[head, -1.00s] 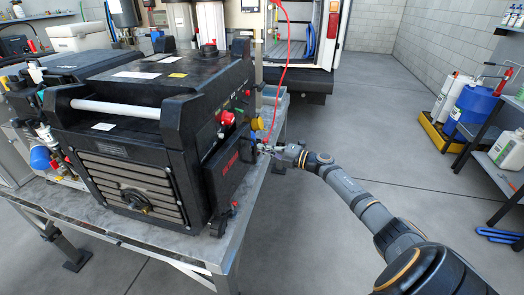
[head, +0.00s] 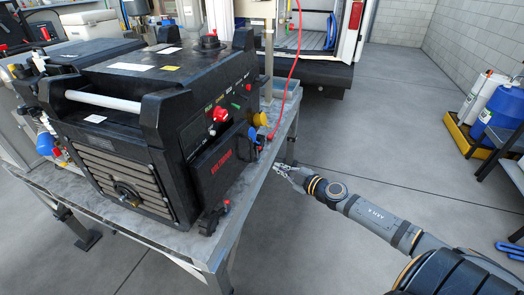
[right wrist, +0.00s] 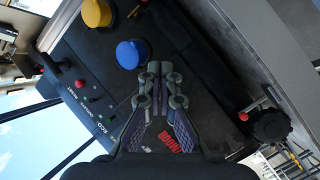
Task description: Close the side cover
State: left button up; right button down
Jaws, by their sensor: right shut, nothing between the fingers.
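The side cover (head: 218,163) is a dark panel with red lettering on the near right side of the black machine (head: 120,75). It looks upright and close against the machine's side; I cannot tell whether it is fully latched. My right gripper (head: 277,168) is shut and empty, to the right of the cover and apart from it, by the table edge. In the right wrist view its fingers (right wrist: 160,72) meet in front of the dark panel, and part of the red lettering (right wrist: 168,148) shows behind them. My left gripper is out of view.
A yellow knob (head: 260,119) and a red knob (head: 220,115) stick out of the machine. A red cable (head: 296,75) hangs by the table's right edge. A black foot with a red tip (head: 214,218) stands below the cover.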

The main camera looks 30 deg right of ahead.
jog(key=s+a+r+m+t+h+p, duration=0.1)
jog(key=s+a+r+m+t+h, duration=0.15)
jog(key=s+a+r+m, duration=0.55)
pick_arm(q)
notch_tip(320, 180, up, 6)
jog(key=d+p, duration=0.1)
jog(key=p, duration=0.4)
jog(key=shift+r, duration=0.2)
pick_arm(e)
jog(key=w+f+m, duration=0.1)
jog(key=w+m, duration=0.3)
jog(key=w, duration=0.7)
jog(key=shift+d+f+h, duration=0.15)
jog(key=shift+f+h, duration=0.05)
jog(key=shift+h, duration=0.15)
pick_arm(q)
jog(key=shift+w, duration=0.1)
pick_arm(e)
jog(key=shift+w, duration=0.15)
